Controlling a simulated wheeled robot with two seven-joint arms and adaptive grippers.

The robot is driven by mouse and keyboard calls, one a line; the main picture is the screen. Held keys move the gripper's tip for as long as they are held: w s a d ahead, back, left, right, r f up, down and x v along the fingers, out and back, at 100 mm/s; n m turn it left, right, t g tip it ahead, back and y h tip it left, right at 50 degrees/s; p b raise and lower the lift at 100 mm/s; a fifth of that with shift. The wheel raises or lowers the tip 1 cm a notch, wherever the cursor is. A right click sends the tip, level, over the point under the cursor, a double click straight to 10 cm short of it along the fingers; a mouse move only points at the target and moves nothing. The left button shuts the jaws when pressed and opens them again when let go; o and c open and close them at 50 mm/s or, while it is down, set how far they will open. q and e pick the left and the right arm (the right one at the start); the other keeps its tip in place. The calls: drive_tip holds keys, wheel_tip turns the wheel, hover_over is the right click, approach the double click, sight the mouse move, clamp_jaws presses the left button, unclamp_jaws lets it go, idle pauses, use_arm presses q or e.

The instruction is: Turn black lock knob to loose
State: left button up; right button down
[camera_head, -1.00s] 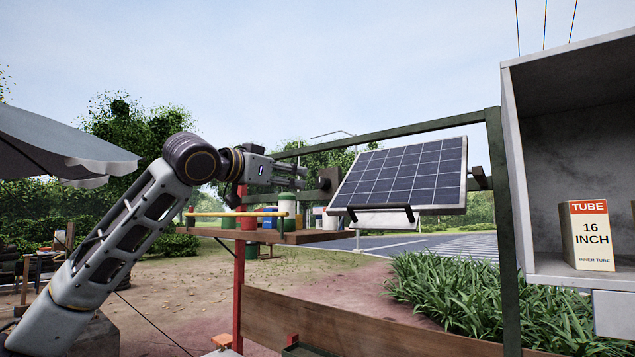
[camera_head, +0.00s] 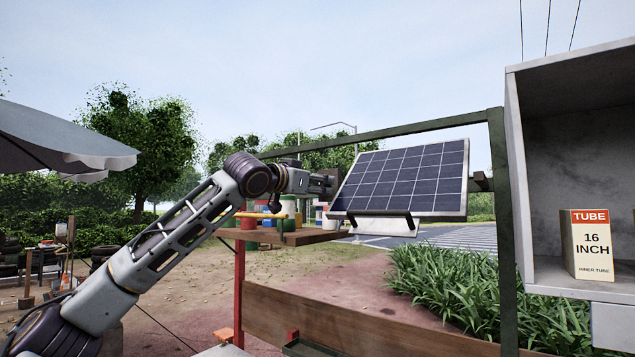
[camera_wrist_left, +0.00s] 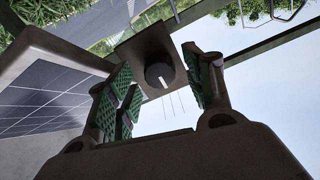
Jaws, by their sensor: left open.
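The black lock knob (camera_wrist_left: 160,74) shows in the left wrist view, round with a pale pointer line, on a dark square plate (camera_wrist_left: 145,45). My left gripper (camera_wrist_left: 158,92) is open, with green-padded fingers on either side of the knob and apart from it. In the head view my left gripper (camera_head: 318,183) reaches the left edge of the solar panel (camera_head: 405,178); the knob is hidden there behind the gripper. The panel also shows at the left of the wrist view (camera_wrist_left: 45,95). My right gripper is not in view.
A green metal frame (camera_head: 497,200) carries the panel. A wooden shelf (camera_head: 290,237) with several containers is below the gripper. A grey open box (camera_head: 512,170) with an inner tube carton (camera_head: 588,245) stands at right. Open air lies above the arm.

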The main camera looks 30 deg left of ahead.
use_arm(q)
drive_tip(key=shift+w, duration=0.25)
drive_tip(key=c, duration=1)
